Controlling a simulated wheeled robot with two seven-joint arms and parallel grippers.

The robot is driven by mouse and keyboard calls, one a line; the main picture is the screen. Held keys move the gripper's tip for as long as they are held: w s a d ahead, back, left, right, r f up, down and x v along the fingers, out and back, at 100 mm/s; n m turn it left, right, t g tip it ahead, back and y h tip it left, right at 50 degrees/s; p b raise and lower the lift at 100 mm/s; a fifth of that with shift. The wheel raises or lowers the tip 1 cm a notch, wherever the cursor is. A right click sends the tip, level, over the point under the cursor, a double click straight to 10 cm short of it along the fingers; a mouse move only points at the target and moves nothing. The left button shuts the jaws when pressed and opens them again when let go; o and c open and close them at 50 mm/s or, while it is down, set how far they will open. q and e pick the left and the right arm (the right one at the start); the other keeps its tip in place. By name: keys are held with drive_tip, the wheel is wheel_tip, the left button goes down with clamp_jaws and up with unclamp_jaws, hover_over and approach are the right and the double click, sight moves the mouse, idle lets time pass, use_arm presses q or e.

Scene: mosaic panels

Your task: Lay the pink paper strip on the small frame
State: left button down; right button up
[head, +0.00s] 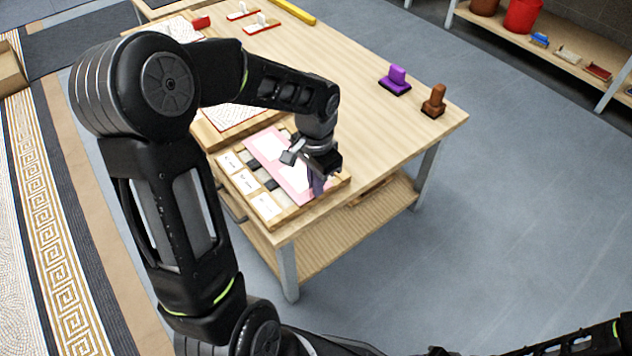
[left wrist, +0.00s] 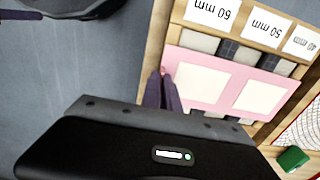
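The pink paper strip (head: 267,150) has pale rectangular patches and lies across the compartments of a wooden tray (head: 293,215) at the table's near end. It also shows in the left wrist view (left wrist: 222,82), over grey and dark squares. My left gripper (head: 317,188) points down at the strip's near right end. In the left wrist view its purplish fingers (left wrist: 163,76) are close together at the strip's edge, with a bit of pink between the tips. A wood-framed panel with a red-dotted grid (head: 232,117) lies behind the tray, partly hidden by my arm. My right gripper is not clearly visible.
The tray has white labels (left wrist: 212,12) marked in millimetres. A purple stamp-like block (head: 396,79) and a brown one (head: 434,101) stand at the table's right. A yellow bar (head: 295,11) lies at the far edge. The table's middle is clear.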

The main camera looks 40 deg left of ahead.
use_arm(q)
drive_tip(key=c, duration=1.6)
unclamp_jaws()
drive_tip(key=shift+f, duration=0.1)
drive_tip(key=shift+r+p, duration=0.3)
drive_tip(key=shift+r, duration=0.15)
wheel_tip(320, 180, up, 12)
drive_tip(key=p, duration=0.3)
drive_tip(key=shift+r, duration=0.2)
